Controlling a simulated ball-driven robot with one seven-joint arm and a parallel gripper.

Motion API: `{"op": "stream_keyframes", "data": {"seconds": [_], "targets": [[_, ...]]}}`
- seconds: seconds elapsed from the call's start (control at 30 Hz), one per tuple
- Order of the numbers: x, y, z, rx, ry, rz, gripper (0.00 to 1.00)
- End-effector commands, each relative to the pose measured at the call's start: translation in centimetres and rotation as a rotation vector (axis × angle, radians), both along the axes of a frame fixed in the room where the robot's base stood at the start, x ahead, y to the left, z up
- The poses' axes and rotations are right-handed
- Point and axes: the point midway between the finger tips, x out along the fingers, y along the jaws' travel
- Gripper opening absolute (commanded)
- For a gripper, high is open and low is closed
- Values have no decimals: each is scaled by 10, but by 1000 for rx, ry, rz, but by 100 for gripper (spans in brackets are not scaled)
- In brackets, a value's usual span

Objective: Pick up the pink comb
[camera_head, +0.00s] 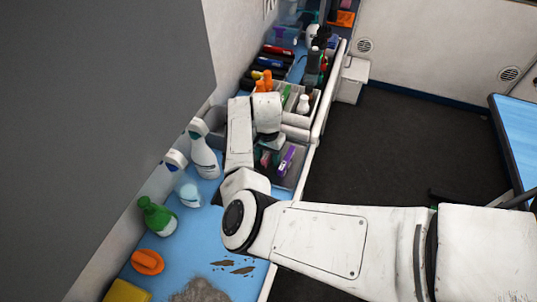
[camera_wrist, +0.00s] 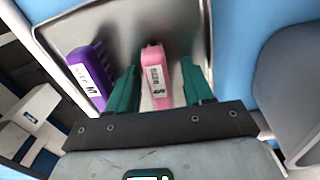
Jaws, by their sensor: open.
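The pink comb (camera_wrist: 155,78), with a white label, lies in a grey metal tray (camera_wrist: 118,38) in the wrist view. My gripper (camera_wrist: 159,66) is open, with one teal finger on each side of the comb. I cannot tell whether either finger touches it. The comb's near end is hidden behind the gripper's dark bar. A purple item (camera_wrist: 88,76) with a white label lies to the left, outside the fingers. In the head view, my arm covers much of the tray area, and the purple item (camera_head: 287,160) shows beside it.
Spray bottles (camera_head: 204,150), a green bottle (camera_head: 156,215) and an orange brush (camera_head: 147,262) stand along the blue counter (camera_head: 190,245) by the wall. A grey caddy (camera_head: 299,119) with bottles is just beyond the tray. Dark open floor (camera_head: 400,140) lies to the right.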

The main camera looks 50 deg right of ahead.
Motion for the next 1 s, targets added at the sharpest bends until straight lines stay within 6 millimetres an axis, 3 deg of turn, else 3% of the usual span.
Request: {"op": "stream_keyframes", "data": {"seconds": [0.13, 0.67, 1.0], "targets": [[0, 0, 0, 0, 0, 0, 50], [0, 0, 0, 0, 0, 0, 0], [0, 0, 2, -1, 0, 0, 0]]}}
